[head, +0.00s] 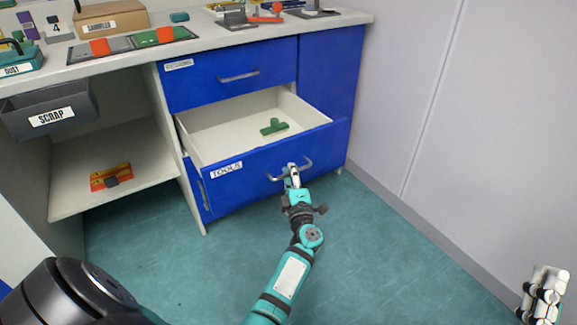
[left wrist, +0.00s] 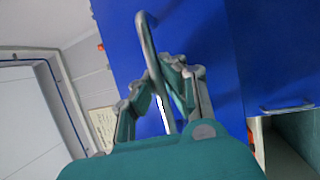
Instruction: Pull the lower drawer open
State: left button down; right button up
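The lower drawer, with a blue front labelled TOOLS (head: 235,177), stands well out of the cabinet in the head view. A green T-shaped item (head: 274,127) lies on its pale floor. Its grey bar handle (head: 306,164) is on the front; the bar also shows in the left wrist view (left wrist: 146,35). My left gripper (head: 292,172) is at this handle. In the left wrist view its two fingers (left wrist: 160,85) lie on either side of the bar and appear closed on it.
The upper blue drawer (head: 205,87) is shut above. An open shelf with a grey SCRAP bin (head: 55,108) is at left. The worktop (head: 215,42) holds several items. A pale wall (head: 440,110) bounds the right. The teal floor (head: 390,265) is clear in front.

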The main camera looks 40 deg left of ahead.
pick_arm(q)
jog(key=shift+s+d+r, duration=0.1)
jog(key=shift+s+d, duration=0.1)
jog(key=shift+d, duration=0.3)
pick_arm(e)
jog(key=shift+w+d+f+g, duration=0.1)
jog(key=shift+w+f+g, duration=0.25)
jog(key=shift+f+g, duration=0.1)
pick_arm(q)
jog(key=c, duration=1.4)
grip_release()
jog(key=shift+d, duration=0.1)
